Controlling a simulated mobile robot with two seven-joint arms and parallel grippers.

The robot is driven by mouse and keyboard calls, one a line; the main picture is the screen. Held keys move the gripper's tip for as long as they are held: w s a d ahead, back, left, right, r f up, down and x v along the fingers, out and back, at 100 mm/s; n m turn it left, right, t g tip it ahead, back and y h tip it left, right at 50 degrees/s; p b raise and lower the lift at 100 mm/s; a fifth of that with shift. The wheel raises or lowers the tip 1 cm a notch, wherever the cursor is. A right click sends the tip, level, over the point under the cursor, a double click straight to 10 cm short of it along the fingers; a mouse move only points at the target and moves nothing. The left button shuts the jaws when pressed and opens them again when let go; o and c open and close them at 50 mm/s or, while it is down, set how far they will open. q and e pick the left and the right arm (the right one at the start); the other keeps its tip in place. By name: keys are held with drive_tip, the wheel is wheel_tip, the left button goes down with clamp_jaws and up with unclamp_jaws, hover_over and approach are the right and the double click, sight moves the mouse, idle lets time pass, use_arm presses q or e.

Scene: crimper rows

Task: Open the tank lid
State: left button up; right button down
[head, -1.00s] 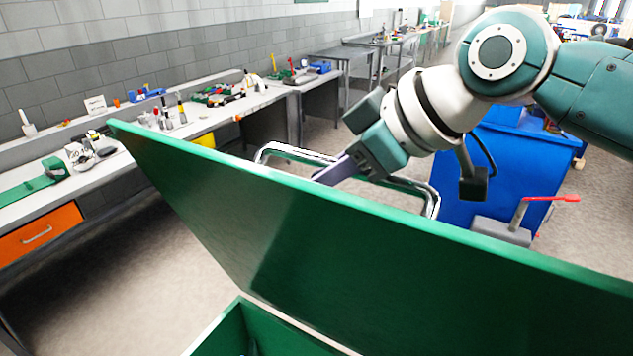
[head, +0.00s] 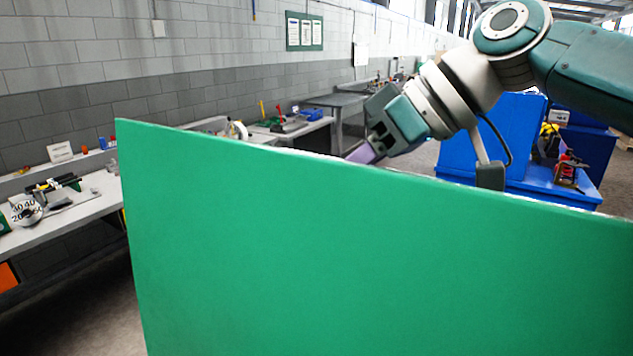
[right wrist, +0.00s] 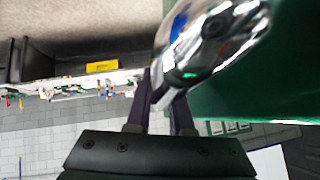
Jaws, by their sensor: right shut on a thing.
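The green tank lid (head: 330,250) stands steeply raised and fills the lower middle of the head view. In the right wrist view the lid (right wrist: 260,95) is a dark green face at the right. My right gripper (head: 362,154) is behind the lid's top edge, its fingertips partly hidden. In the right wrist view my right gripper (right wrist: 163,100) is shut on the shiny chrome handle (right wrist: 205,55), which passes between its fingers. The handle is hidden behind the lid in the head view. The tank body is out of sight. My left gripper is not in view.
A workbench (head: 60,225) with tools runs along the grey brick wall at the left. Blue bins (head: 510,150) stand behind my right arm. A red and black tool (head: 568,170) sits at the right. Open floor shows at the lower left.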

drive_tip(key=shift+f, duration=0.15)
drive_tip(key=c, duration=1.1)
unclamp_jaws()
drive_tip(key=b+v, duration=0.4)
drive_tip(key=v, duration=0.6)
